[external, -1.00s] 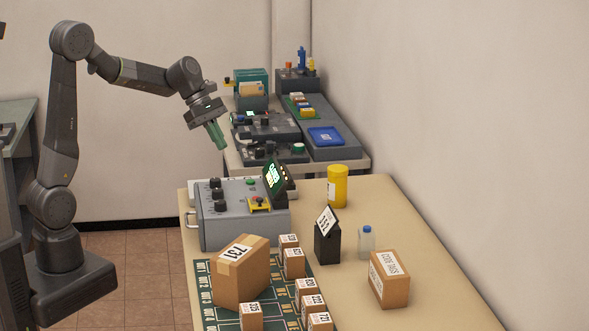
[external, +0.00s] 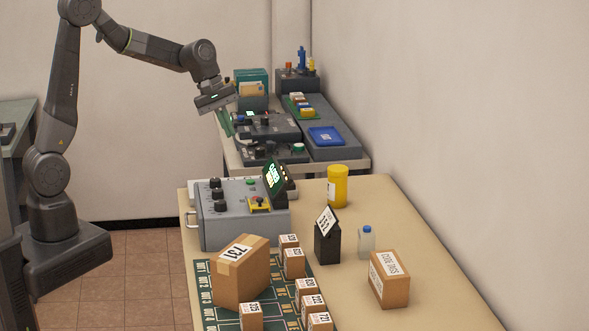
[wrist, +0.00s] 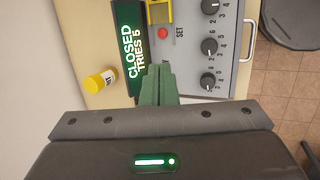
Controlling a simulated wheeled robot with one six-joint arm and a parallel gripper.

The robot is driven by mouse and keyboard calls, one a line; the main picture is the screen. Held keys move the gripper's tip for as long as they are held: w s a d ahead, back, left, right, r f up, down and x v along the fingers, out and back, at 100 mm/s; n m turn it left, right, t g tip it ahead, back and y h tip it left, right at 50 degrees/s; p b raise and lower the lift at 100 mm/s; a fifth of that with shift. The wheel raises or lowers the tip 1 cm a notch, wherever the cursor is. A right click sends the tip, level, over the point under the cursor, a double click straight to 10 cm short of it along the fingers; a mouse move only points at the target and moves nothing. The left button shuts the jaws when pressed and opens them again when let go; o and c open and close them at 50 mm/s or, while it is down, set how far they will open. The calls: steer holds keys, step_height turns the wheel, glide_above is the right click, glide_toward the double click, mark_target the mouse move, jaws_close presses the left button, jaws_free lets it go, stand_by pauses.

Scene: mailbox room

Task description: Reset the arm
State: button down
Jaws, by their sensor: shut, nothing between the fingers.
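The grey control box (external: 228,235) stands on the near table with black knobs, a red button and a small display (external: 274,178). In the wrist view the display (wrist: 132,50) reads "CLOSED TRIES 5". The fingers overlap the lower edge of the box in that view, and they are apart from it in the external view.
The table (external: 425,285) holds a large box marked 731 (external: 240,275), several small numbered boxes, a black holder (external: 327,243), a clear bottle (external: 366,243), a yellow canister (external: 338,186) and a carton (external: 389,280). A second bench with devices (external: 325,140) stands behind. Air above is clear.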

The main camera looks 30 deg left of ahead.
steer(key=shift+b+x, duration=1.2)
steer(key=shift+x, duration=1.4)
steer(key=c, duration=2.2)
jaws_free()
steer(key=shift+a, duration=0.1)
